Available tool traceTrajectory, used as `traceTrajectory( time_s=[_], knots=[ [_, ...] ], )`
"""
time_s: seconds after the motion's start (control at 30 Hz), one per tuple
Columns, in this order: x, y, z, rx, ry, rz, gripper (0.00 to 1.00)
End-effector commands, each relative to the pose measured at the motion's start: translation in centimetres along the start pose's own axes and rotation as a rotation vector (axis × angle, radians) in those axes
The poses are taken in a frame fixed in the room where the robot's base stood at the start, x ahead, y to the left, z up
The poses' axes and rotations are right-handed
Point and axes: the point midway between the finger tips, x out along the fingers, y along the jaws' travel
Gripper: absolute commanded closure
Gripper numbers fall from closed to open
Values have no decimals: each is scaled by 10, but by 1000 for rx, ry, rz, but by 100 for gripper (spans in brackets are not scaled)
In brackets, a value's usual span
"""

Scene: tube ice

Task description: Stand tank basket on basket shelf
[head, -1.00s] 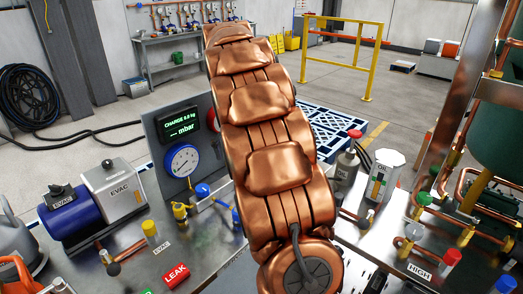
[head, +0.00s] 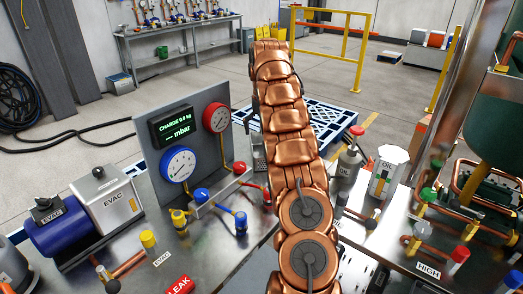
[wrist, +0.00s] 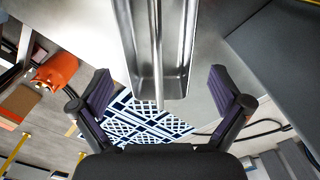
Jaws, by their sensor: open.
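My gripper (wrist: 160,85) is open in the wrist view, with its two dark fingers spread wide. A narrow grey metal trough with a thin upright rod (wrist: 156,50) lies between and beyond the fingers. I cannot tell whether the trough is part of the basket, the shelf or the bench, or how far off it is. Nothing is visibly gripped. I cannot make out the tank basket or the basket shelf for certain in either view.
The steel bench carries a gauge panel (head: 150,120), a blue EVAC pump (head: 65,228), valves and an oil can (head: 388,172). A blue pallet (head: 335,118) lies on the floor behind. A yellow rail (head: 330,35) stands farther back.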

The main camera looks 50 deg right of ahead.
Motion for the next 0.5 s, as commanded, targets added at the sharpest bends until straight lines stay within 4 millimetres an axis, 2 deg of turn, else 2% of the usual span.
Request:
traceTrajectory(
  time_s=[0.5],
  knots=[
    [26,2,0,2,-3,-1,0]
  ],
)
